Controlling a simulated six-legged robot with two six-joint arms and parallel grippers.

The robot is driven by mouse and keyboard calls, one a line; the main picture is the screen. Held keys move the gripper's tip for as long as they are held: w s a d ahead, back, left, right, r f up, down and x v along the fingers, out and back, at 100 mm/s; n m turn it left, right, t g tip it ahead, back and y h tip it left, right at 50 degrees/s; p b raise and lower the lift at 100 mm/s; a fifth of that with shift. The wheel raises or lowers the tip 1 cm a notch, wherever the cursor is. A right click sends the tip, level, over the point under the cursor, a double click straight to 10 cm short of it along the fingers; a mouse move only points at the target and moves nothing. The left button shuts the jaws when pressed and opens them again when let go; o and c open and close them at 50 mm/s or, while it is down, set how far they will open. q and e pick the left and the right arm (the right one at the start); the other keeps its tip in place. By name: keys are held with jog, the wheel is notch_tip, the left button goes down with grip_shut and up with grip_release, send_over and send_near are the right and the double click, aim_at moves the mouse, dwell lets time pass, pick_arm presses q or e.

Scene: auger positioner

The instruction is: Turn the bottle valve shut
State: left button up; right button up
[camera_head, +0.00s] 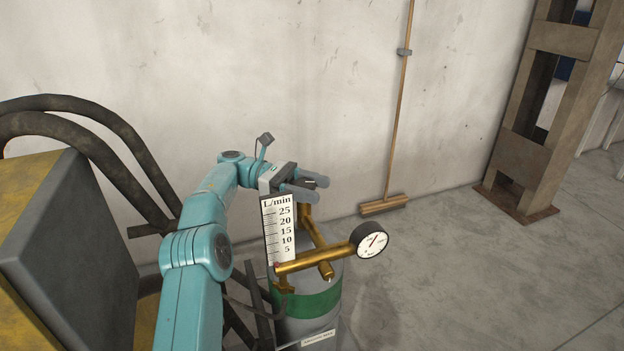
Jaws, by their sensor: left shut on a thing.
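The gas bottle (318,304) is a grey cylinder with a green band, standing upright at lower centre. Brass fittings (315,259) sit on its top, with a round dial gauge (371,241) at the right end and a white L/min flow scale (279,230) at the left. My left gripper (320,190) is above the bottle top, behind the flow scale. Its two grey fingers are shut on the bottle valve (309,183), of which only a small dark part shows between them. The rest of the valve is hidden by the fingers. My right gripper is out of view.
A broom (385,205) leans on the concrete wall (250,70) behind the bottle. A brown steel column (522,165) stands at the right. A yellow and grey machine (75,245) with thick dark hoses (100,115) fills the left. The floor right of the bottle is clear.

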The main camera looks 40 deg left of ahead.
aim_at(311, 186)
pick_arm(q)
jog(key=shift+r, duration=0.5)
jog(key=o, duration=1)
jog(key=shift+w+a, duration=0.1)
jog(key=shift+s, duration=0.3)
jog(key=shift+w, duration=0.1)
notch_tip(311, 186, up, 8)
jog(key=p, duration=0.4)
jog(key=shift+f, duration=0.1)
notch_tip(311, 186, up, 12)
jog(key=p, duration=1.1)
